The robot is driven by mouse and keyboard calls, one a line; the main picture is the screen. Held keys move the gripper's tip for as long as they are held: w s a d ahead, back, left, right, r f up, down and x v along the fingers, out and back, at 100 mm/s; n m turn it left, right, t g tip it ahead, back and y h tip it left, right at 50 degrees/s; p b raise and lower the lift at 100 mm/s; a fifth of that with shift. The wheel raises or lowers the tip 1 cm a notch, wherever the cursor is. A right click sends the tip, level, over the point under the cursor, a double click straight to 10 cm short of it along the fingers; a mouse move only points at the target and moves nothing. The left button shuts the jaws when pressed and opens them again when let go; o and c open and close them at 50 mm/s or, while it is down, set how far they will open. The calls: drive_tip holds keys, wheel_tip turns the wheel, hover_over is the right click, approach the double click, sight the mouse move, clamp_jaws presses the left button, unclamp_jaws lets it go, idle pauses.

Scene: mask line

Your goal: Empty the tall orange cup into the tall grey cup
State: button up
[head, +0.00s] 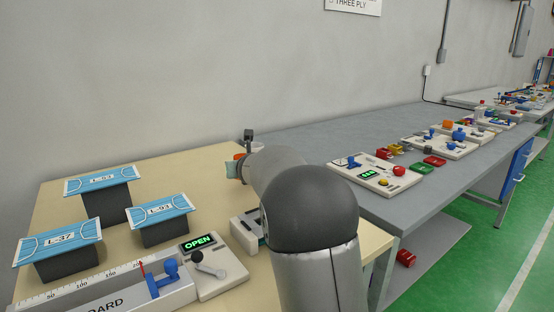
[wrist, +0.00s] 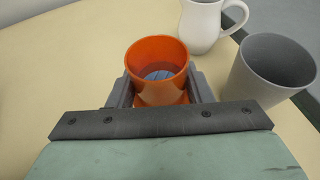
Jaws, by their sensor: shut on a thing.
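The tall orange cup (wrist: 157,88) is between the fingers of my gripper (wrist: 160,92) in the wrist view, its open rim facing the camera. My gripper is shut on it. Something blue-grey shows at the bottom inside the cup. The cup looks about upright; I cannot tell whether it touches the table. The tall grey cup (wrist: 270,72) stands to the right, apart from the orange cup, and looks empty. In the head view my arm hides most of this area; only a bit of the orange cup (head: 238,157) shows beside it.
A white mug (wrist: 200,22) with a handle stands behind, between the two cups. In the head view, blue mask cards on dark blocks (head: 104,196) and a ruler board with a lever (head: 150,285) fill the front left of the pale table. A grey bench (head: 330,130) adjoins at right.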

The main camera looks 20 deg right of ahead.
drive_tip(key=shift+r, duration=0.1)
drive_tip(key=d+r+m+p, duration=0.1)
drive_tip(key=p, duration=0.3)
drive_tip(key=shift+d+y, duration=0.2)
drive_tip(key=shift+y, duration=0.2)
drive_tip(key=d+r+m+t+y+p, duration=0.1)
drive_tip(key=d+r+m+y+p, duration=0.3)
drive_tip(key=p, duration=1.6)
drive_tip(key=shift+s+r+m, duration=0.2)
drive_tip(key=shift+r+m, duration=0.65)
drive_tip(key=shift+m, duration=0.15)
drive_tip(key=shift+f+p, duration=0.15)
drive_tip(key=shift+p, duration=0.15)
drive_tip(key=shift+d+r+m+y+p, duration=0.1)
drive_tip(key=shift+r+m+y+p, duration=0.2)
drive_tip(key=shift+m+p, duration=0.45)
drive_tip(key=shift+f+m+t+y+p, duration=0.4)
drive_tip(key=shift+m+t+p, duration=0.1)
drive_tip(key=shift+m+p, duration=0.25)
